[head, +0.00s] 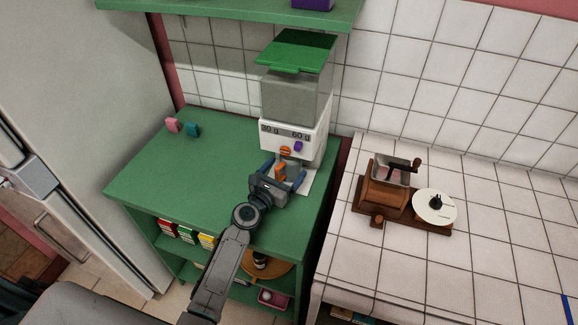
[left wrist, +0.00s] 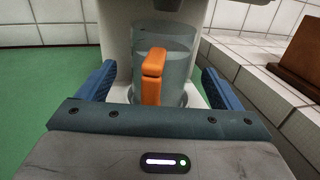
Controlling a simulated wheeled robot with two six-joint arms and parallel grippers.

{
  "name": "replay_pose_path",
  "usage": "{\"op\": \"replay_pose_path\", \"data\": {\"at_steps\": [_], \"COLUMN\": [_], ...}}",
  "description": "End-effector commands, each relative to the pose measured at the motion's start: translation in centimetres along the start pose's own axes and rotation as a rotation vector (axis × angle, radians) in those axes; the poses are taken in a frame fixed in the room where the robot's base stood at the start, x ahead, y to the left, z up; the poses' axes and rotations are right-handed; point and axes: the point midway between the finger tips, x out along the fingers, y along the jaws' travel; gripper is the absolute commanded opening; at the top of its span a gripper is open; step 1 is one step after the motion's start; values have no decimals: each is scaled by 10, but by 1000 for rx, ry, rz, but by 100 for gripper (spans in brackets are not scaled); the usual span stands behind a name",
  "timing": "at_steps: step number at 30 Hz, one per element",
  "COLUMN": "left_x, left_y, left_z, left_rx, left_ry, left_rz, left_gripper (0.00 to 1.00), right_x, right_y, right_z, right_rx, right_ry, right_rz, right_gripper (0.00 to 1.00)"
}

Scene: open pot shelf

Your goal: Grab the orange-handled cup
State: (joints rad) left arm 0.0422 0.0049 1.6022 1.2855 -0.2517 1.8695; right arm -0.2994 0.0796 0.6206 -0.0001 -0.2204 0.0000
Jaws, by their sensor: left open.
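The orange-handled cup stands upright on the white base of the dispenser. In the left wrist view its clear body shows behind its orange handle (left wrist: 153,76), which faces me. In the head view the orange handle (head: 281,172) shows just past my left gripper (head: 284,176), and the gripper hides most of the cup. In the left wrist view my left gripper (left wrist: 160,88) is open, with one blue finger on each side of the handle and cup. I see gaps between the fingers and the handle. My right gripper is not in view.
The dispenser (head: 292,143) with a green lid stands over the cup on the green counter (head: 150,180). A pink and a teal block (head: 193,130) sit at back left. A wooden grinder (head: 385,192) stands on the white tiled counter at right. A green shelf (head: 240,12) hangs above.

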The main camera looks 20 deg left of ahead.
Motion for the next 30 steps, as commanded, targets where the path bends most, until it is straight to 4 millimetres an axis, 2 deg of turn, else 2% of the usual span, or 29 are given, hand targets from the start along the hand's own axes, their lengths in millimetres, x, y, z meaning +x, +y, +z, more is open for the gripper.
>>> {"op": "replay_pose_path", "data": {"at_steps": [4, 12, 19, 21, 30], "left_x": [17, 20, 20, 20, 20], "left_y": [0, 0, 0, 0, 0], "left_z": [0, -1, -1, 0, 3], "left_rx": [-1, 0, 0, 0, 0], "left_ry": [-1, 1, 0, 0, 0], "left_rz": [0, 0, 0, 0, 0], "left_gripper": [87, 87, 42, 34, 34], "right_x": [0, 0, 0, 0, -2], "right_y": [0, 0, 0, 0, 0], "right_z": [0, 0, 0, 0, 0], "right_rx": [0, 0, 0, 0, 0], "right_ry": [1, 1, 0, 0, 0], "right_rz": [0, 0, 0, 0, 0], "right_gripper": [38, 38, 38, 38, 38]}}
